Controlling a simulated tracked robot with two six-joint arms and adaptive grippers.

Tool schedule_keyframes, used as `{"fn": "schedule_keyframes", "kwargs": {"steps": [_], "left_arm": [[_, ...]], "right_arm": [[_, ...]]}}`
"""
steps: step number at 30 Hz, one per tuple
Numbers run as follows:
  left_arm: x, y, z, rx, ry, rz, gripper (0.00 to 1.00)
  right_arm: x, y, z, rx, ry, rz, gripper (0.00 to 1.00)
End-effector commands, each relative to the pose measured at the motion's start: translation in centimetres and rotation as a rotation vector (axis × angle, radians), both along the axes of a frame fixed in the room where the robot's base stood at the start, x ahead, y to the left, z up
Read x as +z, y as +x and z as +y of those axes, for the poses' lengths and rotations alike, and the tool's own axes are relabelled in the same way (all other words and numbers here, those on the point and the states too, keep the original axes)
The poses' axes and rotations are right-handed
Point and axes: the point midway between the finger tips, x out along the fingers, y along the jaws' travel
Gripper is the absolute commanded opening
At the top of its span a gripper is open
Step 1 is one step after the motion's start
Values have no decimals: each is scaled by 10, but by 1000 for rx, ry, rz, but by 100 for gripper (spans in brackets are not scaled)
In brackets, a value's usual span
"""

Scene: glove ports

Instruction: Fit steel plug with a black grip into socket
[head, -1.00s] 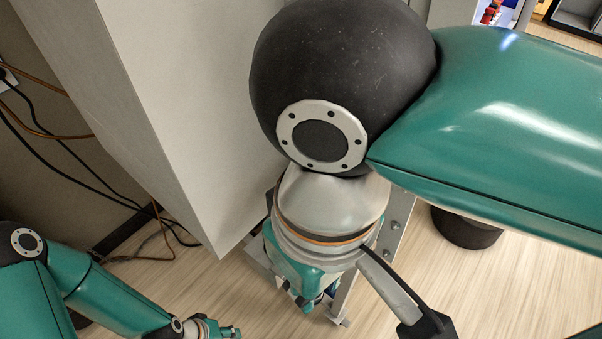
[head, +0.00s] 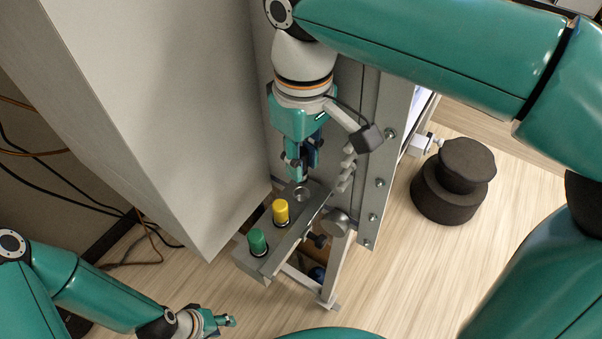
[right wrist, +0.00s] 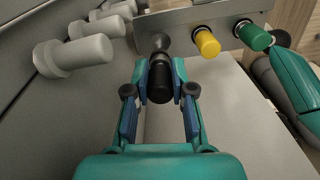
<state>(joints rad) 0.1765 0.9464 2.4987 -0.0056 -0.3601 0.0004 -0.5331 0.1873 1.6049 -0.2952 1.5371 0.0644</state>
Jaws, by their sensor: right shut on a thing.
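The steel plug with a black grip (right wrist: 160,82) is in my right gripper (right wrist: 160,92), which is shut on its black part. Its steel end (right wrist: 160,43) points at the metal bar (right wrist: 225,40), close to it; I cannot tell if they touch. In the head view my right gripper (head: 303,172) is just above the far end of the bar (head: 291,243). A round socket opening (head: 301,194) shows there beneath the fingers. The plug is mostly hidden in that view. My left gripper (head: 222,321) is low at the left, away from the bar, too small to judge.
A yellow plug (head: 281,211) and a green plug (head: 257,242) stand in the same bar. A large grey cabinet (head: 150,110) is close on the left. Pale cylinders (right wrist: 75,55) are left of the gripper. A black round object (head: 455,185) stands on the floor at right.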

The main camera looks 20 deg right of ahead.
Motion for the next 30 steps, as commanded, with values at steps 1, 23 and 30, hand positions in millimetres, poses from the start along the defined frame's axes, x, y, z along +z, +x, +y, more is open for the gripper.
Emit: {"fn": "schedule_keyframes", "kwargs": {"steps": [1,23,30], "left_arm": [[-2,0,0,0,0,1,40],[-5,0,0,0,0,0,40],[-5,0,0,0,0,0,40]], "right_arm": [[-5,0,0,-1,0,-1,0],[-55,0,1,0,2,-3,30],[-55,-1,1,0,1,-3,48]]}}
